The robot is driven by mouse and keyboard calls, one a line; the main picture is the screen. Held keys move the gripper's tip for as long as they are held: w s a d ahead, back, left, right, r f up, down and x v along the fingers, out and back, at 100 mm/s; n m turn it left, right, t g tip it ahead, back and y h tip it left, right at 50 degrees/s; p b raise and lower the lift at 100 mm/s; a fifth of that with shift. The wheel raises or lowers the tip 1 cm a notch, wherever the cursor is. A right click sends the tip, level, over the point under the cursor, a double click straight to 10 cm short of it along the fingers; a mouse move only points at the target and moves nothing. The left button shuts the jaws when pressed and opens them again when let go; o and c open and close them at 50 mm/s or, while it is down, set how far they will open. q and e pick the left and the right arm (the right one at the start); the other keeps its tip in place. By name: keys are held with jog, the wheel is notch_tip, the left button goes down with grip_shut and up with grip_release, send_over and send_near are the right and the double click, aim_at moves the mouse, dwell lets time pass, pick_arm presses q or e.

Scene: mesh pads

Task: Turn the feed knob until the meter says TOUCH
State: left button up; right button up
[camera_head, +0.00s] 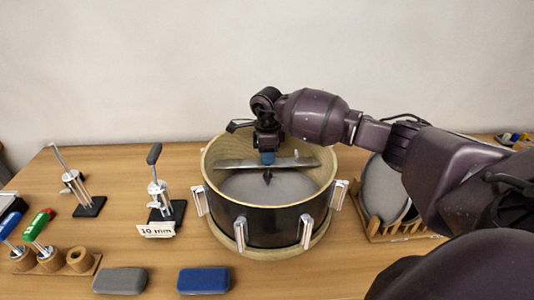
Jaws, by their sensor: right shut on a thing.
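A black drum (268,229) with a pale wooden rim and chrome lugs stands mid-table. A metal bar (232,164) spans its opening. A small blue part (267,158), apparently the feed knob, sits at the middle of the bar, mostly covered by my right gripper (267,151). That gripper points straight down and is shut on it. A dark pointed tip (267,177) hangs under the bar over the grey surface (245,187) inside the drum. I cannot tell whether it touches. I cannot make out a meter reading. My left gripper is out of view.
Two lever stands (160,198) (78,192) are at the left, one by a "10 mm" card (156,231). A wooden holder (79,260) with blue and green handles, a grey block (120,281) and a blue block (204,281) lie in front. A disc rack (392,234) stands right.

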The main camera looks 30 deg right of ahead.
jog(key=m+p, duration=0.1)
jog(key=m, duration=0.4)
jog(key=shift+r, duration=0.1)
jog(key=shift+m, duration=1.1)
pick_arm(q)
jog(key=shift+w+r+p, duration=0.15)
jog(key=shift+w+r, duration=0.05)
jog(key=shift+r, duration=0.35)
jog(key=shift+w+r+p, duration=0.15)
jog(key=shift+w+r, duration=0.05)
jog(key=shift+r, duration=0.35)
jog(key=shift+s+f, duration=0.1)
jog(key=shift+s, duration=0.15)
pick_arm(e)
jog(key=shift+m, duration=0.4)
jog(key=o, duration=0.9)
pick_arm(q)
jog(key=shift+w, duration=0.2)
pick_arm(e)
jog(key=shift+o, duration=0.2)
